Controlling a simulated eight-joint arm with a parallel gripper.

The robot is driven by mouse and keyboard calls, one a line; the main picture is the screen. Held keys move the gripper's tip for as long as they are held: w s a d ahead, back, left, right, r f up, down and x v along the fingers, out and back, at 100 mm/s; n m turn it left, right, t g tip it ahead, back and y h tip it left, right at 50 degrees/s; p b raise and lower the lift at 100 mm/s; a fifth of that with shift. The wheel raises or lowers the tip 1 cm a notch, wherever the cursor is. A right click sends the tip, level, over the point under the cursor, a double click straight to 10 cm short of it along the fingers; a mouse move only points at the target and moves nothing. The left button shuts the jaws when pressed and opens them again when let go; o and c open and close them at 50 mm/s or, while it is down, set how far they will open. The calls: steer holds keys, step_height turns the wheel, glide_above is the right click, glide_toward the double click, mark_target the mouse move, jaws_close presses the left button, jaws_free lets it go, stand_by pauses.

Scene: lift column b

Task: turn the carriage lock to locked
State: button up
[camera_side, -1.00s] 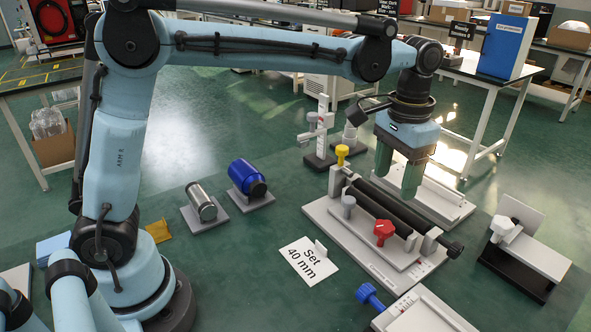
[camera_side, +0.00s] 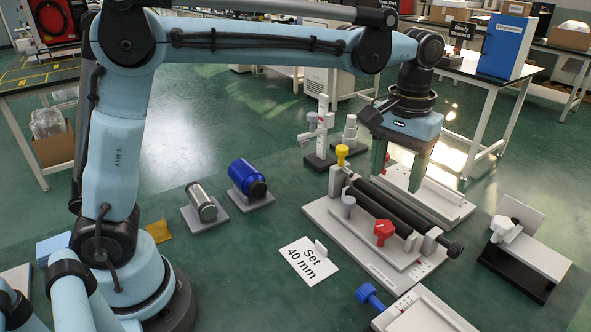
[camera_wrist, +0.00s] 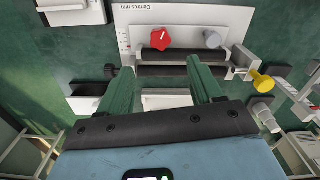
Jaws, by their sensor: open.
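The long white slide unit (camera_side: 320,215) stands on the green floor with two dark parallel rods (camera_side: 390,205). On its carriage are a red lobed knob (camera_side: 383,229) and a grey knob (camera_side: 348,203); a yellow knob (camera_side: 342,152) stands at the far-left end. I cannot tell for certain which knob is the carriage lock. The wrist view also shows the red knob (camera_wrist: 160,38), grey knob (camera_wrist: 212,39) and yellow knob (camera_wrist: 262,82). My gripper (camera_side: 397,178) is open and empty, beyond the rods in the side view, apart from the knobs. It also shows in the wrist view (camera_wrist: 157,66).
A second white fixture (camera_side: 445,197) lies behind the unit, close to my fingers. A black-and-white stand (camera_side: 525,255) is at the right. A blue-knobbed fixture (camera_side: 425,312) is in front. A "Set 40 mm" card (camera_side: 308,262) lies at the left. A blue cylinder (camera_side: 246,177) lies farther left.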

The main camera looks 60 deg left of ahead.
mark_target(383, 226)
step_height(383, 226, down, 12)
steer(key=shift+r, duration=0.1)
stand_by(0.5)
steer(key=c, duration=1.1)
steer(key=shift+o, duration=0.2)
steer(key=shift+m, duration=0.4)
steer(key=shift+a+m, duration=0.1)
steer(key=shift+m, duration=2.4)
